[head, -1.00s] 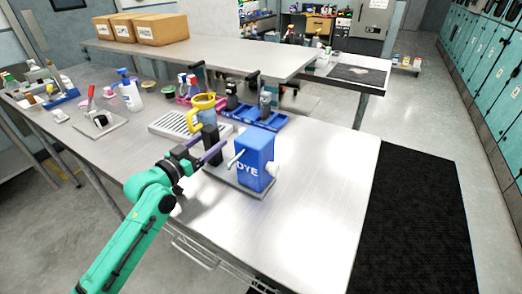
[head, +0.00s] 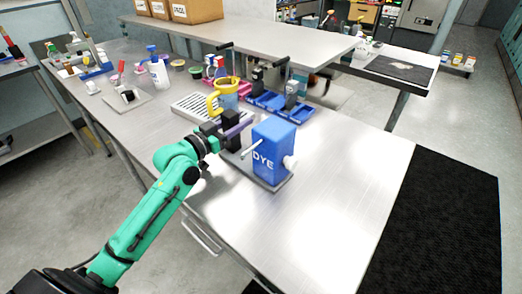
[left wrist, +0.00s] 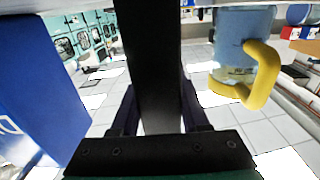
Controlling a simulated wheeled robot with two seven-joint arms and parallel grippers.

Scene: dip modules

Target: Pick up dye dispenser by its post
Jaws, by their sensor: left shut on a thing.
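The dye dispenser (head: 273,152) is a blue box marked DYE, on a flat grey base plate with a black post (head: 231,118) at its left end. It looks upright at the metal table. I cannot tell whether its base touches the tabletop. My left gripper (head: 232,132), with dark purple fingers, is shut on the post. In the left wrist view, the black post (left wrist: 148,60) stands between the fingers, with the blue box (left wrist: 35,90) on the left. My right gripper is not in view.
A grey-blue mug with a yellow handle (head: 213,102) stands close behind the post; the mug also shows in the left wrist view (left wrist: 240,30). A slotted tray (head: 190,108) and blue bins (head: 300,128) lie behind. The table's right front (head: 325,215) is clear.

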